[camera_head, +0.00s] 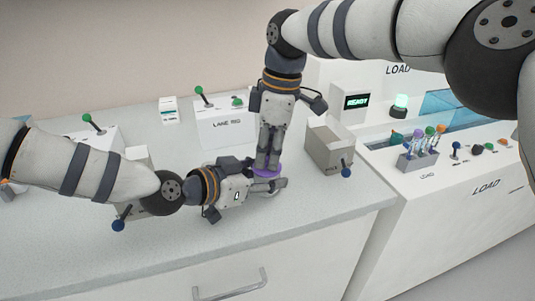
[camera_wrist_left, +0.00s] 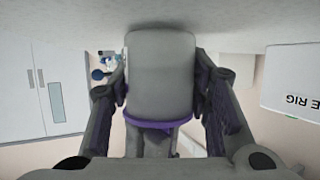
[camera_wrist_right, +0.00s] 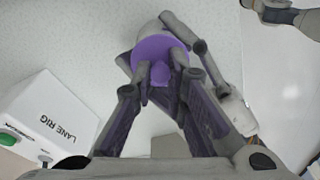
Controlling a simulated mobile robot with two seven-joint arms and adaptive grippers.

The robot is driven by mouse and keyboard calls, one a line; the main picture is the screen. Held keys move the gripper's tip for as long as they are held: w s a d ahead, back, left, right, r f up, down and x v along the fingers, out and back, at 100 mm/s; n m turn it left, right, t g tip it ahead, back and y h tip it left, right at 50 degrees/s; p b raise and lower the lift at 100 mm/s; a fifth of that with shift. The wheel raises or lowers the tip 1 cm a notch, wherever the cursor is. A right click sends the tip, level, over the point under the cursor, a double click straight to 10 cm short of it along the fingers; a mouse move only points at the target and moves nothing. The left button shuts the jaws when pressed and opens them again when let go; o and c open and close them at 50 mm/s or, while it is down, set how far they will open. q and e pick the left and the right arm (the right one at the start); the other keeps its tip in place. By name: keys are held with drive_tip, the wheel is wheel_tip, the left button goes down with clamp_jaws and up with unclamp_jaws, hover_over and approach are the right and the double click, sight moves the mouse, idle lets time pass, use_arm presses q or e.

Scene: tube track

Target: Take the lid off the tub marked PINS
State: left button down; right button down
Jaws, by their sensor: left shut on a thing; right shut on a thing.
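The tub is a pale grey round body (camera_wrist_left: 160,75) with a purple lid (camera_head: 268,172); its PINS mark is not visible. My left gripper (camera_head: 270,186) comes in low from the left and is shut on the tub's body, one finger on each side in the left wrist view. My right gripper (camera_head: 267,164) points down from above and is shut on the lid's purple knob (camera_wrist_right: 161,75). The lid appears to sit against the body; the fingers hide much of the tub in the head view.
The LANE RIG box (camera_head: 222,122) stands behind the grippers. A rack of capped tubes (camera_head: 418,160) is on the LOAD unit (camera_head: 455,195) farther right. The front of the counter (camera_head: 310,215) is clear.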

sight(268, 158)
use_arm(q)
drive_tip(key=shift+s+a+f, duration=0.1)
drive_tip(key=shift+a+f, duration=0.05)
drive_tip(key=shift+f, duration=0.2)
use_arm(e)
drive_tip(key=shift+a+r, duration=0.1)
drive_tip(key=shift+r, duration=0.8)
wheel_tip(268, 158, up, 4)
drive_tip(key=shift+f, duration=0.1)
use_arm(q)
drive_tip(key=c, duration=0.8)
unclamp_jaws()
drive_tip(key=shift+r, duration=0.1)
